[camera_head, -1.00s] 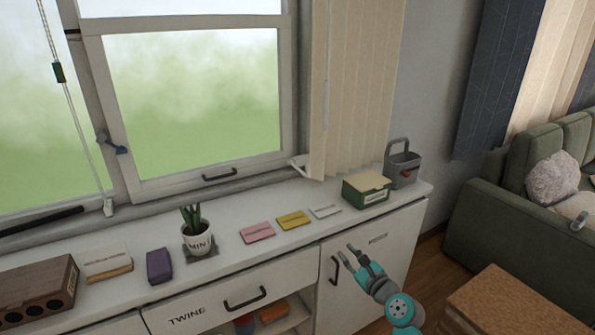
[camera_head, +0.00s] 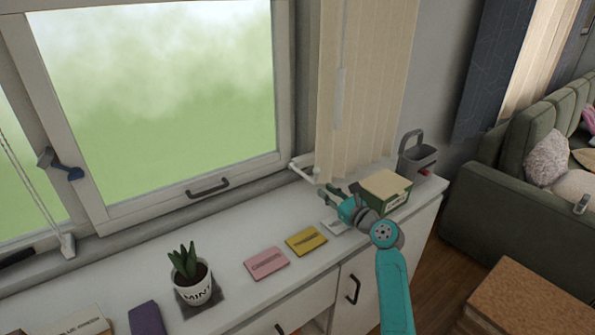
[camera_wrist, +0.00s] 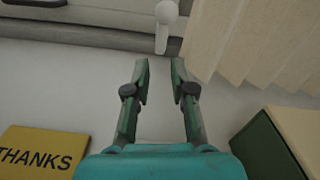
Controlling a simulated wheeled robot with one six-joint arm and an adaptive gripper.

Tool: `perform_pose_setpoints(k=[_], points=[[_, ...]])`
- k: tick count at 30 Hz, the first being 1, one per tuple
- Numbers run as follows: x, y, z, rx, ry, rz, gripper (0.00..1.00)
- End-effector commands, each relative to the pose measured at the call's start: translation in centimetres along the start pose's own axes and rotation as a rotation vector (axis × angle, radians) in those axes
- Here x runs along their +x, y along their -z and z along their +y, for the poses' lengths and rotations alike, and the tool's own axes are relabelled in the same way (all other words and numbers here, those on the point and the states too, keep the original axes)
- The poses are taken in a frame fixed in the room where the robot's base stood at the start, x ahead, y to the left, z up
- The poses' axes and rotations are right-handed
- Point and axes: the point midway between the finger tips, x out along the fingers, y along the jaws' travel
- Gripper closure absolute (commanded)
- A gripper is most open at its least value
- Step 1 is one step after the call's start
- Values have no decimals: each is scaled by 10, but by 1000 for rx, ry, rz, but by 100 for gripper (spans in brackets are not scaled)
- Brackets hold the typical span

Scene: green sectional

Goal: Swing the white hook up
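The white hook (camera_head: 306,174) is a small lever with a rounded end, low at the right end of the window, beside the beige curtain. It hangs downward in the wrist view (camera_wrist: 163,26), ahead of my fingertips. My gripper (camera_head: 326,191) is just below and to the right of it, over the white countertop. The two dark green fingers (camera_wrist: 160,68) are apart with nothing between them. A gap shows between the fingertips and the hook, so they do not touch.
The green box (camera_head: 385,191) stands right of my gripper, with a grey caddy (camera_head: 417,158) behind. Yellow (camera_head: 306,240) and pink (camera_head: 266,262) cards lie to the left, then a potted plant (camera_head: 190,275). The beige curtain (camera_head: 360,90) hangs close above my gripper.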

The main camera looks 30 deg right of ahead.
Motion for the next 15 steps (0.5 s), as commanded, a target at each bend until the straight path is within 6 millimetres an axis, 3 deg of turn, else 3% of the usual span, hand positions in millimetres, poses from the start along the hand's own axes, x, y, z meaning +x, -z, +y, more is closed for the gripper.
perform_pose_setpoints(k=[5, 15], points=[[13, 0, 0, 1, -1, 0, 76], [71, -1, 0, 1, -1, 0, 76]])
